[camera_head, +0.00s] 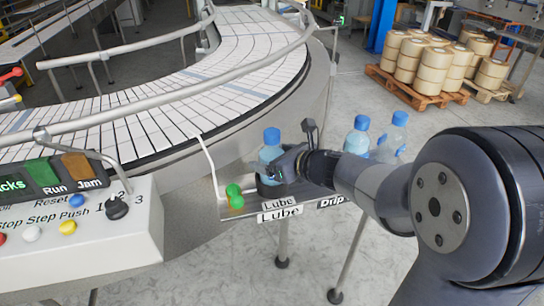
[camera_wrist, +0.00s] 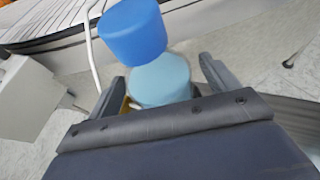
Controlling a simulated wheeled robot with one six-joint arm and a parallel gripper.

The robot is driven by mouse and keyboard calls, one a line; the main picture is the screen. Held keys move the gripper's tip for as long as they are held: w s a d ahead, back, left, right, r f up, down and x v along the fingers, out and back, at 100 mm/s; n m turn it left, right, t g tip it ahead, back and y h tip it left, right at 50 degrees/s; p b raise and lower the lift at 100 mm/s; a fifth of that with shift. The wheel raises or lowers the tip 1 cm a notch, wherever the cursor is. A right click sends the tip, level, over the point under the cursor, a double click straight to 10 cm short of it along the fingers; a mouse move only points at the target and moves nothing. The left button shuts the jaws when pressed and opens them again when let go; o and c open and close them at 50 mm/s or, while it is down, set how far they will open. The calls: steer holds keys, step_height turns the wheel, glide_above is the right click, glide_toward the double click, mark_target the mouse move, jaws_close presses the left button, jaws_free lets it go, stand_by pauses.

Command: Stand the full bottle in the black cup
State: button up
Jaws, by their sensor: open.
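A light blue bottle (camera_head: 270,153) with a blue cap stands upright at the Lube end of a small shelf beside the conveyor. In the wrist view its blue cap (camera_wrist: 133,32) and pale body (camera_wrist: 162,80) show between the fingers. My gripper (camera_head: 272,168) is open at the bottle, one finger on each side; the wrist view also shows my gripper (camera_wrist: 162,82). I cannot tell how full the bottle is.
Two more blue-capped bottles (camera_head: 357,136) and (camera_head: 393,138) stand to the right, behind my arm, near the Drip label (camera_head: 331,201). The curved conveyor (camera_head: 190,100) and a control box (camera_head: 80,225) lie left.

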steer(key=v, duration=1.1)
steer(key=shift+s, duration=0.2)
steer(key=shift+d, duration=0.15)
steer(key=shift+c, duration=0.3)
stand_by(0.4)
